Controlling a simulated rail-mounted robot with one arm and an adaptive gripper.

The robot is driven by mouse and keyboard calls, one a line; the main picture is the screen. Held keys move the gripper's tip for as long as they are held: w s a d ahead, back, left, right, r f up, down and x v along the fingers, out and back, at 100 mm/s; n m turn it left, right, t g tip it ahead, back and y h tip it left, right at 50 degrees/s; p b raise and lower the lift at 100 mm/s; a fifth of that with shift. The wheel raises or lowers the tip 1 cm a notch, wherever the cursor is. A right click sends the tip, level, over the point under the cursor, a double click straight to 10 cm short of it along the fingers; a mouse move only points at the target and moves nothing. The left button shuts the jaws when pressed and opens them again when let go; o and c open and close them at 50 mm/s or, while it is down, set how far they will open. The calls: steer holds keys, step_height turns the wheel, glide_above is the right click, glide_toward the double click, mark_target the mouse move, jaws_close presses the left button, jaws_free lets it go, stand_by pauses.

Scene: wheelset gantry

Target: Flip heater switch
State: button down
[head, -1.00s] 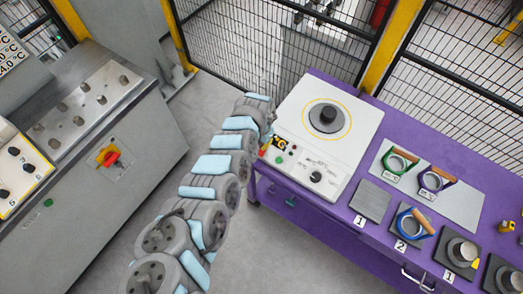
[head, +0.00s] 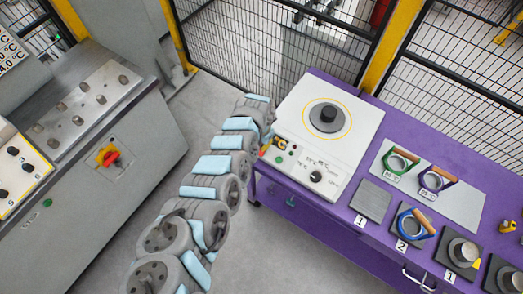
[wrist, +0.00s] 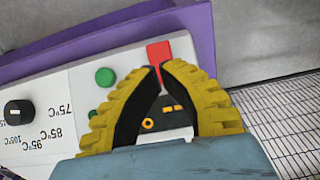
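The heater (head: 345,150) is a white box with a round hot plate, standing on the left end of a purple bench. Its front panel has a black knob (head: 316,176) with temperature marks, which also shows in the wrist view (wrist: 19,112). A green button (wrist: 105,77) sits left of my fingertips in the wrist view. A red part (wrist: 158,51), which looks like the switch, shows just beyond the fingertips. My gripper (wrist: 160,70) has yellow fingers with black pads, tips almost together with a thin gap. I cannot tell whether the tips touch the red part.
The purple bench (head: 455,145) runs right with a grey plate (head: 371,202), ringed tools with wooden handles, and weights. A grey cabinet (head: 130,160) with a red rotary switch (head: 111,157) stands left. Mesh fencing is behind.

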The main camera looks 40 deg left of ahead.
mark_target(261, 152)
steer(key=shift+f+b, duration=1.35)
steer(key=shift+f, duration=0.75)
stand_by(1.4)
steer(key=shift+r, duration=0.15)
step_height(261, 152, up, 7)
steer(key=p, duration=0.8)
steer(key=shift+s, duration=0.1)
stand_by(0.7)
